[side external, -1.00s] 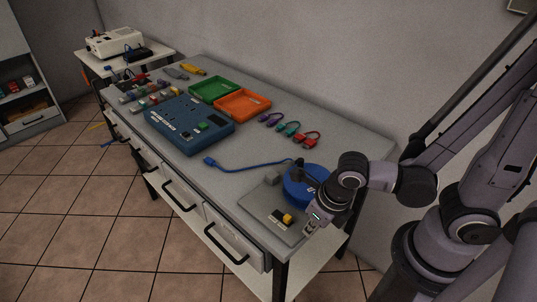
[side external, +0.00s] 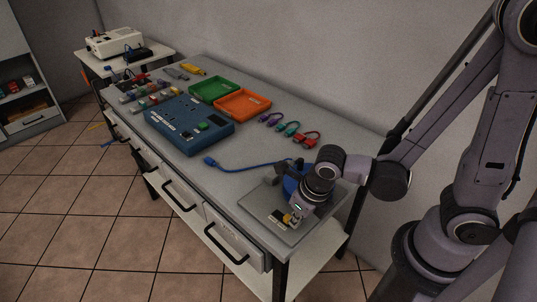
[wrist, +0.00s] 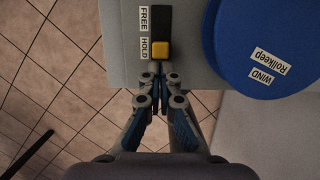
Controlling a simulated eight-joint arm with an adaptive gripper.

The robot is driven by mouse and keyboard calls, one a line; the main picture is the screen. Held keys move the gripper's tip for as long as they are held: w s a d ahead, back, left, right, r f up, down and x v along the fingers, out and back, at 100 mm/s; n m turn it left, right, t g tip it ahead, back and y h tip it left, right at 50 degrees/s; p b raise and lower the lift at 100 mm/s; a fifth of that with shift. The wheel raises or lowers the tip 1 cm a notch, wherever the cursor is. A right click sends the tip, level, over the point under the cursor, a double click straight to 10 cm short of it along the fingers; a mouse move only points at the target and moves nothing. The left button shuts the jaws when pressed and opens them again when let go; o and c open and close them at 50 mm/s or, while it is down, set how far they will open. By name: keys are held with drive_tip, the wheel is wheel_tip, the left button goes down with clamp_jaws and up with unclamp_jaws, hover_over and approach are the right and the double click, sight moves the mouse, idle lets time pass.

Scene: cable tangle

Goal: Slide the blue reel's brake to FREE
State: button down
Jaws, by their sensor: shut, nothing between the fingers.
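The blue reel (wrist: 250,45) fills the right of the wrist view, with "WIND" and "Rollkeep" labels. In the side view my wrist partly hides the reel (side external: 291,186). Left of it in the wrist view, the brake has a black track (wrist: 161,18) and a yellow slider (wrist: 160,50). The slider sits at the track's near end, beside the HOLD label (wrist: 147,48). The FREE label (wrist: 144,17) is beside the far end. My gripper (wrist: 159,69) is shut and empty, its fingertips close to the slider's near side. I cannot tell whether they touch.
The grey base plate (side external: 262,220) lies near the bench's end, close to its edge. A blue cable (side external: 245,167) runs left from the reel. Orange (side external: 268,104) and green (side external: 190,91) trays and a blue box (side external: 160,133) stand farther along the bench.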

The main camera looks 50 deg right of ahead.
drive_tip(key=shift+w, duration=1.9)
drive_tip(key=s, duration=0.4)
drive_tip(key=shift+s+r, duration=0.1)
drive_tip(key=shift+s, duration=0.1)
drive_tip(key=v, duration=0.9)
drive_tip(key=shift+r, duration=0.35)
